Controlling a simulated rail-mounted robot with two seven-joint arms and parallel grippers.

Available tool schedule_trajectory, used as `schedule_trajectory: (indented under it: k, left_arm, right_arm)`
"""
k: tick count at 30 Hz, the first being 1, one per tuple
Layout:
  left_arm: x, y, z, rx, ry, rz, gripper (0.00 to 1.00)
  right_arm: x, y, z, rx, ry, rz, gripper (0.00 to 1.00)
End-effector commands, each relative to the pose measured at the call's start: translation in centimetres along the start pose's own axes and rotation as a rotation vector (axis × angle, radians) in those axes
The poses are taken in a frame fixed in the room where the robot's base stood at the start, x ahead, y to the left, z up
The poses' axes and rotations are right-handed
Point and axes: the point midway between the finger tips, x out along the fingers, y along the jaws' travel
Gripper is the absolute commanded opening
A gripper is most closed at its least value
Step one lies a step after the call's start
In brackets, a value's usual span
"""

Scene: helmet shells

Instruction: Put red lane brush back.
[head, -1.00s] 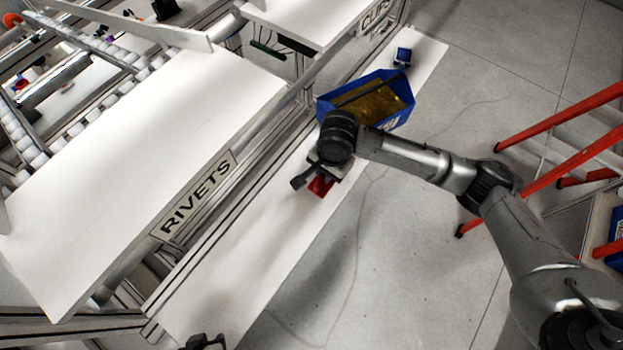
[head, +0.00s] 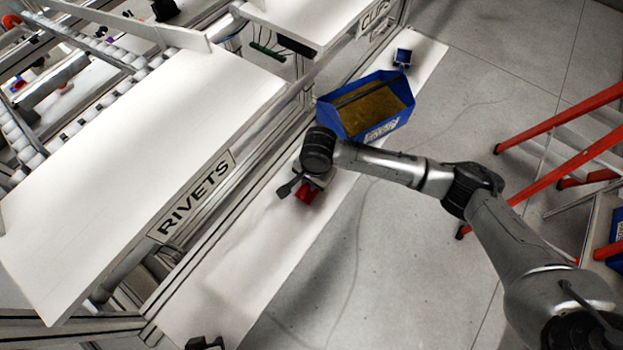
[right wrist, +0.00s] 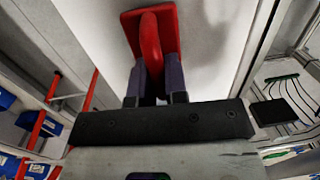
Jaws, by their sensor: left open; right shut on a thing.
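The red lane brush (head: 308,193) is in my right gripper (head: 301,184), over the narrow white shelf in the head view. In the right wrist view the brush (right wrist: 151,38) shows a rounded red grip on a flat red body. The two fingers of the right gripper (right wrist: 154,85) are shut on its grip. I cannot tell how far the brush is above the shelf. My left gripper (head: 206,343) shows only in part at the bottom edge of the head view, apart from the brush, open and empty.
A blue bin (head: 373,133) with yellowish contents and a small blue holder (head: 402,58) stand on the narrow white shelf (head: 250,245). Red ladder-like legs (head: 560,130) stand right.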

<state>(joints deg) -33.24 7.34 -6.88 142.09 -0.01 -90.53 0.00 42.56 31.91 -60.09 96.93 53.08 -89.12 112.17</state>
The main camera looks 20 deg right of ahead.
Motion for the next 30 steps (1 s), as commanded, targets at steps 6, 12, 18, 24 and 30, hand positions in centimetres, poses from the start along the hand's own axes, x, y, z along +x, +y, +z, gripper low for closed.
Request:
schedule_trajectory:
  k: [6, 12, 18, 24, 30]
  left_arm:
    - [-0.3, 0.1, -0.1, -0.003, 0.0, 0.002, 0.43]
    - [-0.2, 0.3, -0.1, -0.01, 0.002, 0.008, 0.43]
    - [-0.2, 0.4, -0.2, -0.013, 0.002, 0.01, 0.43]
    - [0.1, 0.4, -0.1, -0.012, 0.002, 0.009, 0.43]
    - [-0.3, 0.2, -0.2, -0.006, 0.001, 0.005, 0.43]
  right_arm:
    - [0.1, 0.0, 0.0, 0.0, 0.0, 0.0, 0.0]
    - [0.2, 0.0, 0.0, 0.0, 0.0, 0.0, 0.32]
    - [0.2, 0.0, 0.0, 0.0, 0.0, 0.0, 0.39]
    - [-0.2, 0.0, 0.0, -0.001, 0.001, -0.001, 0.39]
    - [-3.2, -0.1, -0.1, -0.001, 0.002, -0.003, 0.39]
